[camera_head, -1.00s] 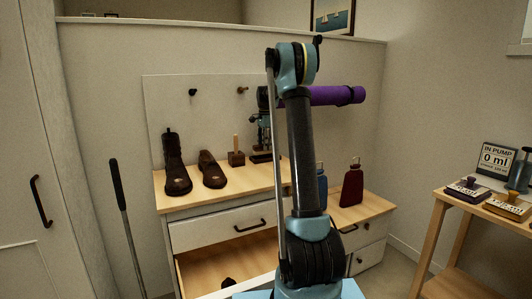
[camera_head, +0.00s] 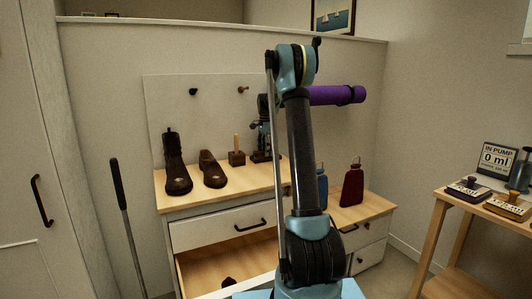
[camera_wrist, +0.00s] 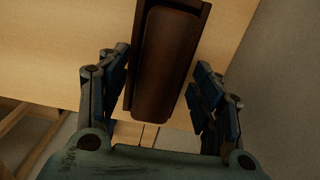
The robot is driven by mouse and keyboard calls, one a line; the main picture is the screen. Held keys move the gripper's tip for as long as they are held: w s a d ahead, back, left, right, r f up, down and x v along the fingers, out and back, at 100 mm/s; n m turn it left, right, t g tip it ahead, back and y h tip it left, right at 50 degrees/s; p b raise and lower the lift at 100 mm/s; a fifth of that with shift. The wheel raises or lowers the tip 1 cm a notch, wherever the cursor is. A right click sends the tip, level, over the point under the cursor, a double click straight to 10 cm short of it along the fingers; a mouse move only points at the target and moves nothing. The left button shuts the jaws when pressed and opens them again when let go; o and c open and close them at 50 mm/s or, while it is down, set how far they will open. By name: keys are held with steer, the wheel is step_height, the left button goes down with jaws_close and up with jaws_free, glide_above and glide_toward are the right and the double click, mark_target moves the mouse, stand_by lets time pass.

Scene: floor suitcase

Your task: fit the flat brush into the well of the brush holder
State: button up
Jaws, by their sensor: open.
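My gripper shows in the wrist view (camera_wrist: 163,75) with its fingers spread, and in the head view (camera_head: 262,130) above the shelf top, partly behind my arm. A long brown, round-ended piece (camera_wrist: 160,88), which looks like the flat brush, lies between the fingers in the wrist view, with gaps on both sides. A darker brown body borders it at the top; it may be the brush holder. In the head view a dark block (camera_head: 260,156), likely that holder, stands under my gripper. I cannot tell how deep the brush sits.
A dark block with an upright wooden peg (camera_head: 237,157) stands just left. A brown boot (camera_head: 176,168) and a shoe (camera_head: 211,172) stand further left. Blue (camera_head: 322,188) and red (camera_head: 351,186) bottles stand on the lower right top. The drawer (camera_head: 235,262) is open below.

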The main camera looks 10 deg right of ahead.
step_height(320, 180, up, 12)
steer(key=s+r+n, duration=0.2)
steer(key=s+n, duration=0.2)
steer(key=s, duration=1.1)
steer(key=s+f+n+t, duration=0.1)
steer(key=s+f+n, duration=0.25)
steer(key=s, duration=1.35)
steer(key=s+f+n, duration=0.3)
steer(key=s+f, duration=0.7)
steer(key=s, duration=0.2)
steer(key=s+f+n+t, duration=0.1)
steer(key=s+f+n, duration=0.3)
steer(key=s+f, duration=0.6)
steer(key=s, duration=0.2)
steer(key=shift+s+d, duration=0.2)
steer(key=shift+s, duration=0.15)
steer(key=shift+c, duration=0.6)
